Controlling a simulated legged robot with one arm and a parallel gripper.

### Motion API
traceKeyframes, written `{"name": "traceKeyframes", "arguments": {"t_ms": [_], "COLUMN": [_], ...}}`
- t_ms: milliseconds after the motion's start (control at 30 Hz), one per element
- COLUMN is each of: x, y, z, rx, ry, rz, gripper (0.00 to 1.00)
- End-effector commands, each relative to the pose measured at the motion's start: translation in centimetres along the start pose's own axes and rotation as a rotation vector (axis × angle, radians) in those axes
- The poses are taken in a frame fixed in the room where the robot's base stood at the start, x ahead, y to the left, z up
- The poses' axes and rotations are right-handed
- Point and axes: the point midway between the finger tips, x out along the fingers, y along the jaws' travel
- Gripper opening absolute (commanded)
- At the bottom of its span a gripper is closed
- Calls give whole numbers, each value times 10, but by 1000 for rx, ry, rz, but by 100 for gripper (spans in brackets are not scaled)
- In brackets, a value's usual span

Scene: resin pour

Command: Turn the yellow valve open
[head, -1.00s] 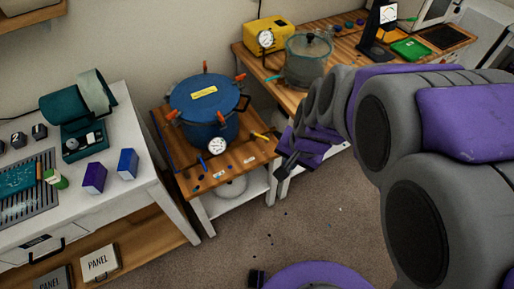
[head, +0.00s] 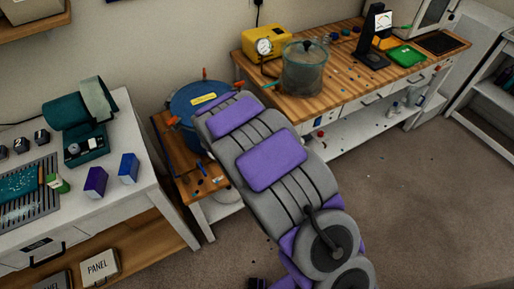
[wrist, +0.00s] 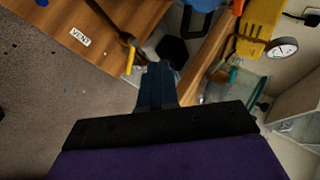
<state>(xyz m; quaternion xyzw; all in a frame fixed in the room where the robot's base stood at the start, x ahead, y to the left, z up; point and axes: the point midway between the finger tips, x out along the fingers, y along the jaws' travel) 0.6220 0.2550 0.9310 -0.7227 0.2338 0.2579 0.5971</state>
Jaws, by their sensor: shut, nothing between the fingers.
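The yellow valve handle (wrist: 130,60) shows in the wrist view, just left of my fingertips, at the end of a dark fitting near the edge of the wooden stand. My gripper (wrist: 158,72) is shut and empty, its fingers pointing towards the stand. A small gap shows between the fingers and the handle; whether they touch in depth I cannot tell. In the head view my arm covers the valve and my gripper. The blue pressure pot (head: 187,98) stands on the wooden stand (head: 165,130), partly behind my arm.
A "VENT" label (wrist: 80,37) is on the stand top. The yellow pump (head: 268,40) with its gauge and a clear chamber (head: 303,70) stand on the workbench (head: 350,90) to the right. A white cabinet (head: 125,205) stands at left.

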Motion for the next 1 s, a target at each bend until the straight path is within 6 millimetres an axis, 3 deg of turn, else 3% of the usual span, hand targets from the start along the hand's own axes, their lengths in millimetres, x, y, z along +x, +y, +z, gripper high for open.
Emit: {"name": "traceKeyframes", "arguments": {"t_ms": [100,300,600,800,1000], "x": [20,40,38,30,39], "y": [20,59,126,147,145], "z": [14,29,30,25,19], "rx": [80,209,341,371,377], "ry": [77,208,368,412,422], "rz": [-59,-185,-385,-459,-470], "gripper": [0,0,0,0,0]}}
